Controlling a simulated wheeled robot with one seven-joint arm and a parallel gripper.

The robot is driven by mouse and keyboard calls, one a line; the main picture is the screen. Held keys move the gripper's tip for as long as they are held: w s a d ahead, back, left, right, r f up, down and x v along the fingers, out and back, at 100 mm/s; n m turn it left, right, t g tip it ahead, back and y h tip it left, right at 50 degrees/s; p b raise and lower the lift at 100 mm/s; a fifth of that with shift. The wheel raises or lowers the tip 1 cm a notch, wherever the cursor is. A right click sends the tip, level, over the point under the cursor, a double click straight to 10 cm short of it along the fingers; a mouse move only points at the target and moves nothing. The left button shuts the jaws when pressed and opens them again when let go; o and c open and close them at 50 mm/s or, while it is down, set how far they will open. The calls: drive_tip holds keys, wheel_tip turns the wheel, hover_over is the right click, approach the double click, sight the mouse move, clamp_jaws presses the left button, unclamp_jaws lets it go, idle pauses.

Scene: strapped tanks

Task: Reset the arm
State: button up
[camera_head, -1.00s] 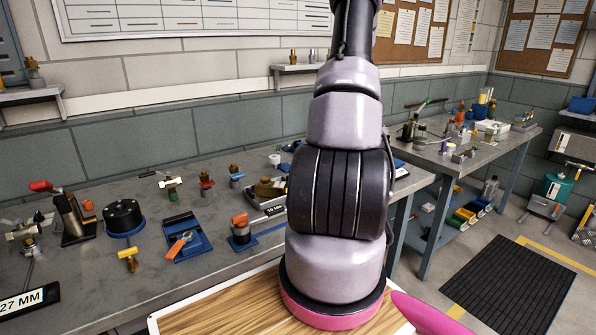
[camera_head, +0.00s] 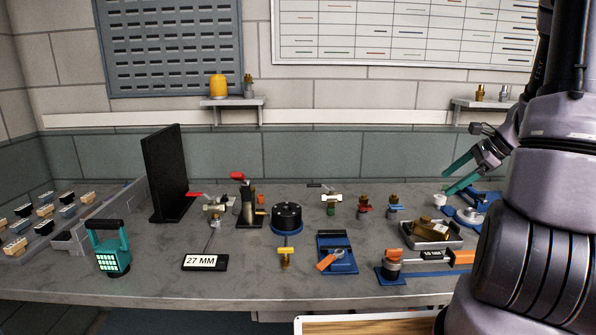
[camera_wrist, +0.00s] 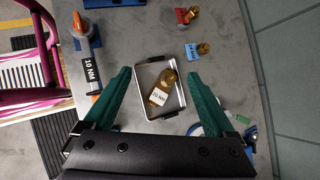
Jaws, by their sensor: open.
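My gripper (camera_head: 468,172) shows at the right in the head view, above the right part of the bench, beside my large arm links. Its two green fingers are spread apart with nothing between them. In the wrist view the open fingers (camera_wrist: 150,98) point over a small metal tray (camera_wrist: 150,115). The tray holds a brass piece with a "20 NM" label (camera_wrist: 158,97). The fingers appear above the tray, not touching it. Part of the arm is cut off at the right edge of the head view.
The grey bench (camera_head: 130,285) carries a black upright panel (camera_head: 165,172), a teal lantern-like device (camera_head: 110,248), a "27 MM" sign (camera_head: 205,262), a black round fixture (camera_head: 287,218) and a blue tray (camera_head: 337,254). Small shelves (camera_head: 232,103) hang on the wall. The bench's front strip is mostly clear.

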drive_tip(key=s+a+r+n+h, duration=0.1)
drive_tip(key=s+a+r+n, duration=0.2)
drive_tip(key=a+r+n, duration=0.3)
drive_tip(key=s+a+r+n+h, duration=0.1)
drive_tip(key=s+a+r+n, duration=0.25)
drive_tip(key=a+r, duration=0.4)
drive_tip(key=s+a+r+n+t+h, duration=0.1)
drive_tip(key=s+a+r+n, duration=0.1)
drive_tip(key=s, duration=0.3)
drive_tip(key=s+a+r+n+t+h, duration=0.1)
drive_tip(key=s+a+r+n, duration=0.1)
drive_tip(key=s+r+n, duration=0.3)
drive_tip(key=shift+s+a, duration=0.25)
drive_tip(key=shift+a, duration=0.05)
drive_tip(key=shift+r, duration=0.1)
